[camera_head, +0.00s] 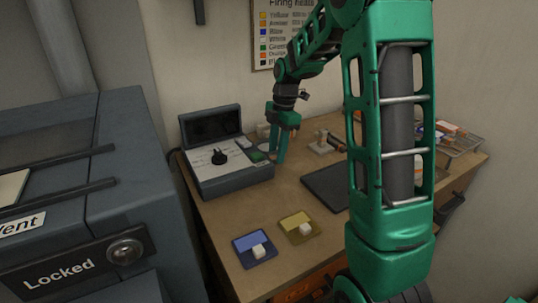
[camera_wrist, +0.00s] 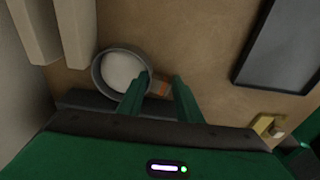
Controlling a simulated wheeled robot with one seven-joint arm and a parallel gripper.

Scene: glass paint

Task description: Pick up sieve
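The sieve (camera_wrist: 123,69) is a round, dark-rimmed piece with a pale inside, lying on the wooden bench in the wrist view. A short brown-orange handle joins its right side, between my fingers. My gripper (camera_wrist: 161,80) is open, with one green finger on each side of the handle. The left finger overlaps the sieve's rim in the picture; I cannot tell whether it touches.
The grey control box (camera_head: 232,178) with a raised lid stands left of my gripper. A dark flat plate (camera_head: 328,187) lies to its right. Pale blocks (camera_wrist: 74,30) stand near the sieve.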

